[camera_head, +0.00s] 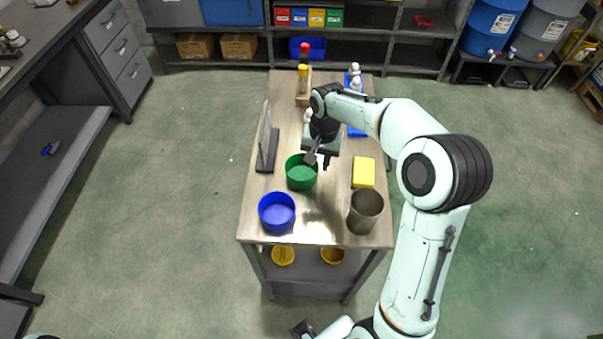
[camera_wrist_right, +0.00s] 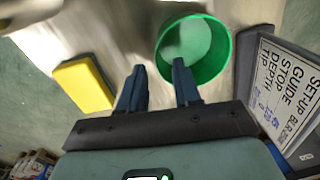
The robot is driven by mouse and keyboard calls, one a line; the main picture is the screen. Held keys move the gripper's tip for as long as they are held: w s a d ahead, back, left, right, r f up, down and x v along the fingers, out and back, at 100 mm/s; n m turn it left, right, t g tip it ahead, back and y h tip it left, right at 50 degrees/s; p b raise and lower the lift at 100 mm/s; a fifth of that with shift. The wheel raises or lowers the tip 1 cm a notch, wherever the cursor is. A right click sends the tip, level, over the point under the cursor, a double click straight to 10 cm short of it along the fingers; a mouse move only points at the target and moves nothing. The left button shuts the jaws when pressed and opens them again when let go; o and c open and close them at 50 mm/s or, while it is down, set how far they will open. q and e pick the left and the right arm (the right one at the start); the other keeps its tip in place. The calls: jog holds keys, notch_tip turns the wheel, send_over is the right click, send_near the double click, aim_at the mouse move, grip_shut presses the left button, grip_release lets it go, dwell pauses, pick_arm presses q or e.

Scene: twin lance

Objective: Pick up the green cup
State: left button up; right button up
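The green cup (camera_head: 301,171) stands upright on the metal-topped table (camera_head: 318,222), and its open top faces up. In the right wrist view the green cup (camera_wrist_right: 196,45) is just beyond the fingertips, toward the right finger. My right gripper (camera_head: 319,160) is above the table at the cup's right side in the head view. Its two fingers (camera_wrist_right: 158,68) are apart with nothing held between them. The right fingertip overlaps the cup's near rim in the wrist view; I cannot tell whether they touch.
A blue cup (camera_head: 277,212) stands in front of the green one. A grey metal cylinder (camera_head: 365,211) and a yellow block (camera_head: 363,172) are to the right. A dark upright sign (camera_head: 267,145) stands close on the left. Bottles (camera_head: 355,77) are at the back.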

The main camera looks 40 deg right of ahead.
aim_at(302, 172)
notch_tip(302, 172, down, 5)
jog(key=shift+a+f, duration=0.1)
grip_shut()
jog(key=shift+r, duration=0.2)
